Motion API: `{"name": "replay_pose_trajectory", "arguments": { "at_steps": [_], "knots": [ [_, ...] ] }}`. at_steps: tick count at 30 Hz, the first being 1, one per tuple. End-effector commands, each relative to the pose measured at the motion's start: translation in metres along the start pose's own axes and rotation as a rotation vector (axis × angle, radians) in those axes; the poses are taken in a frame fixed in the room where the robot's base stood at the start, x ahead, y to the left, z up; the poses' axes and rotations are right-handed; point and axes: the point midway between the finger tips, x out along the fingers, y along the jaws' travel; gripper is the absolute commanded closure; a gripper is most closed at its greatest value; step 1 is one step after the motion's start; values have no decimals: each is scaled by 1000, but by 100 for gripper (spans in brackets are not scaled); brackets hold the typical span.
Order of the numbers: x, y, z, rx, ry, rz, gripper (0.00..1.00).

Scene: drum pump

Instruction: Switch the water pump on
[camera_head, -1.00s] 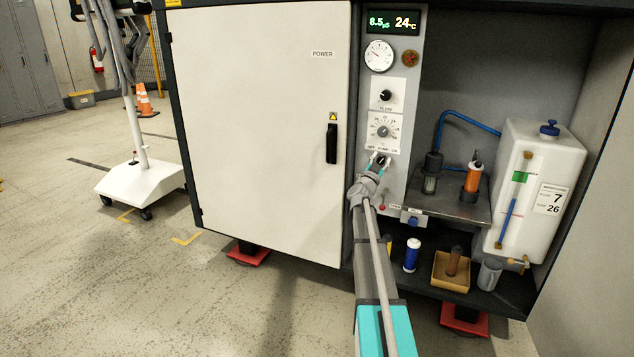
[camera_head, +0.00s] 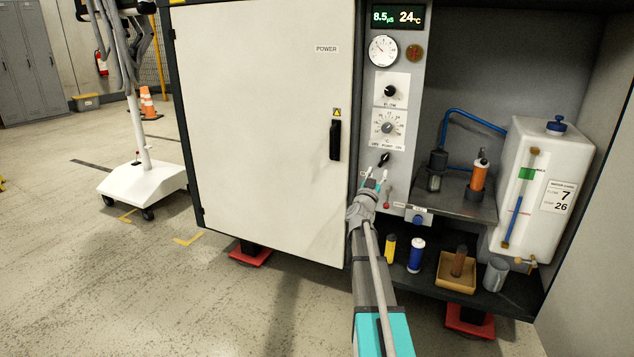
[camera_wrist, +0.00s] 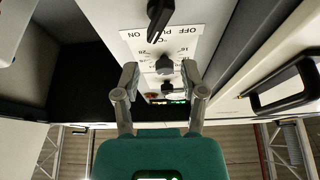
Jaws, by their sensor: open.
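The black pump knob (camera_head: 384,159) is on the grey control panel, under the OFF PUMP ON label (camera_head: 387,146). It is tilted, its upper end leaning right, toward the ON side. In the upside-down wrist view the knob (camera_wrist: 159,17) is at the top edge, close to the label (camera_wrist: 160,32), and points down and left toward ON. My gripper (camera_head: 374,178) is just below the knob in the head view, apart from it. In the wrist view my gripper (camera_wrist: 160,75) has its two fingers spread, with nothing between them.
A flow knob (camera_head: 390,91), a temperature dial (camera_head: 387,127) and a lit display (camera_head: 397,16) are higher on the panel. A white cabinet door (camera_head: 260,130) with a black handle (camera_head: 335,140) is to the left. A shelf with filters and a white tank (camera_head: 540,190) is to the right.

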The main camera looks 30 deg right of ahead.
Motion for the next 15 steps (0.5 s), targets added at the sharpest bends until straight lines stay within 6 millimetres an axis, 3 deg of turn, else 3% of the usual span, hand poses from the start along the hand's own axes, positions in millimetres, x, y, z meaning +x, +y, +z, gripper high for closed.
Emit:
{"name": "replay_pose_trajectory", "arguments": {
  "at_steps": [1, 9, 13, 15],
  "knots": [
    [-11, 1, 1, 0, 0, -1, 46],
    [-41, 1, 1, 0, 1, 1, 46],
    [-54, 1, 1, 0, 0, 0, 46],
    [-50, -6, -7, -4, -9, -25, 46]
  ]
}}
